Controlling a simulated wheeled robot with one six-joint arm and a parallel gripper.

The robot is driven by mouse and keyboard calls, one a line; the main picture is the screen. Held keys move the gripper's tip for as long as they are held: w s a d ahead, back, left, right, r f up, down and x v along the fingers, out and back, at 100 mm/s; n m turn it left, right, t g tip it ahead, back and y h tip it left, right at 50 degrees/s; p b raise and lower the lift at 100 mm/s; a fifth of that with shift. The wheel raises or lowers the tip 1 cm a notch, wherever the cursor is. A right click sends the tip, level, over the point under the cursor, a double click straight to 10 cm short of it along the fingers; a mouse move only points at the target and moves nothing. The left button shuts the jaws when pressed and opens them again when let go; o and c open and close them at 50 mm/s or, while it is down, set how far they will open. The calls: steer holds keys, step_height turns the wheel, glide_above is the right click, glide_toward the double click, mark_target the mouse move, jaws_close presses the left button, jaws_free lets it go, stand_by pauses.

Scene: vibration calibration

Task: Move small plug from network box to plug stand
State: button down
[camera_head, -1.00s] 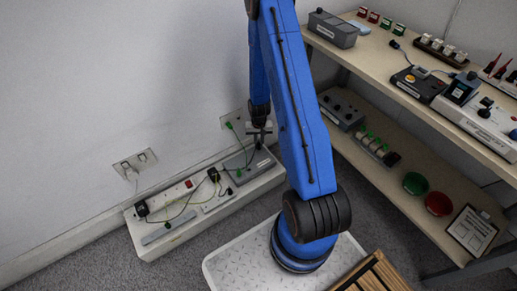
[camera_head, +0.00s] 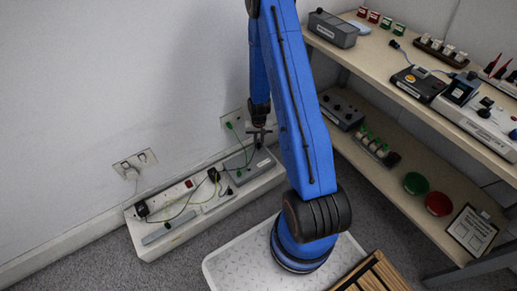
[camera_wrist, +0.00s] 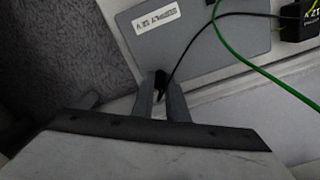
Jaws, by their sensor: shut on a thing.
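My gripper (camera_head: 259,137) is above the right end of the white floor-level ledge, at a grey box (camera_head: 238,161). In the wrist view my gripper (camera_wrist: 162,96) is shut on a small black plug (camera_wrist: 161,80), one finger on each side. A thin black cable runs from near the plug up and to the right. The plug is at the lower edge of the grey box (camera_wrist: 205,50), whose label seems to read "SUPPLY 12 V". I cannot tell whether the plug still sits in a socket. I cannot tell for sure which thing is the plug stand.
A white power strip (camera_head: 172,197) with black plugs and green cables lies on the ledge (camera_head: 150,250). A wall socket (camera_head: 135,163) is at left. A shelf (camera_head: 400,185) at right carries a dark box (camera_head: 341,110), a row of sockets (camera_head: 376,150) and red and green bowls.

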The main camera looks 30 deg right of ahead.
mark_target(259, 143)
steer(key=shift+r, duration=1.7)
steer(key=shift+r, duration=2.45)
steer(key=shift+s+a, duration=2.25)
steer(key=shift+a, duration=2.85)
steer(key=shift+s+a, duration=2.3)
steer(key=shift+a, duration=2.85)
steer(key=shift+s+a, duration=2.25)
steer(key=shift+a, duration=2.85)
steer(key=shift+a+f, duration=0.2)
steer(key=shift+f, duration=5.1)
steer(key=shift+s+f, duration=0.1)
steer(key=shift+f, duration=0.45)
